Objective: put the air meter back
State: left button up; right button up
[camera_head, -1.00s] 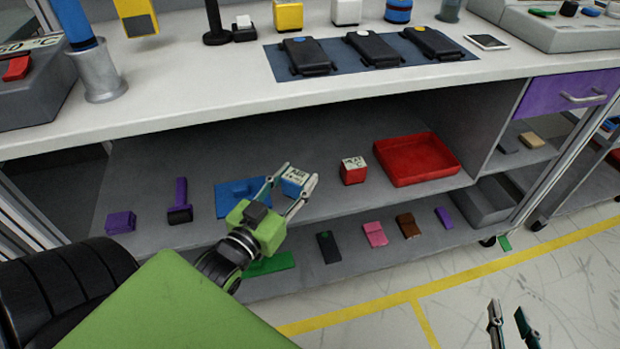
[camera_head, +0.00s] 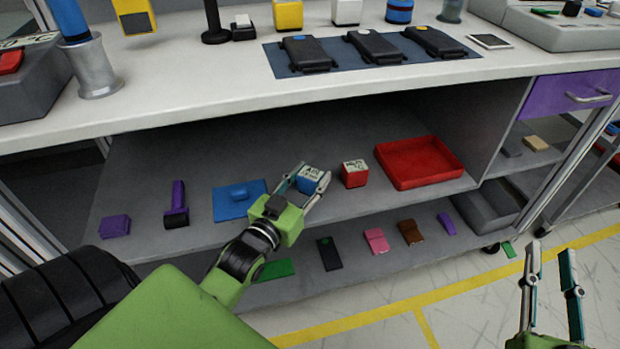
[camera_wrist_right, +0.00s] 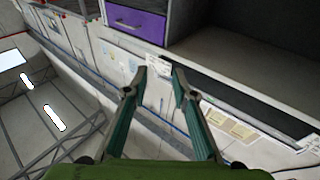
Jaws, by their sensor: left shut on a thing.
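A small blue block (camera_head: 311,179) with dark lettering on its pale top is between the fingers of my left gripper (camera_head: 300,184), over the upper shelf under the bench. I cannot read the lettering surely or tell which block is the air meter. A similar red block (camera_head: 355,174) with a lettered pale top stands just to its right. A blue plate with a raised part (camera_head: 230,205) lies to the left of the gripper. My right gripper (camera_head: 553,248) is open and empty in front of the bench at the right; its spread fingers also show in the right wrist view (camera_wrist_right: 162,72).
A red tray (camera_head: 425,183) lies on the shelf, right of the red block. Purple pieces (camera_head: 116,226) lie at its left. The lower shelf holds several small flat items (camera_head: 376,241). The worktop edge (camera_head: 300,110) overhangs the shelf.

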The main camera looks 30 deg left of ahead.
pick_arm(q)
jog(key=shift+f, duration=0.15)
jog(key=o, duration=1.2)
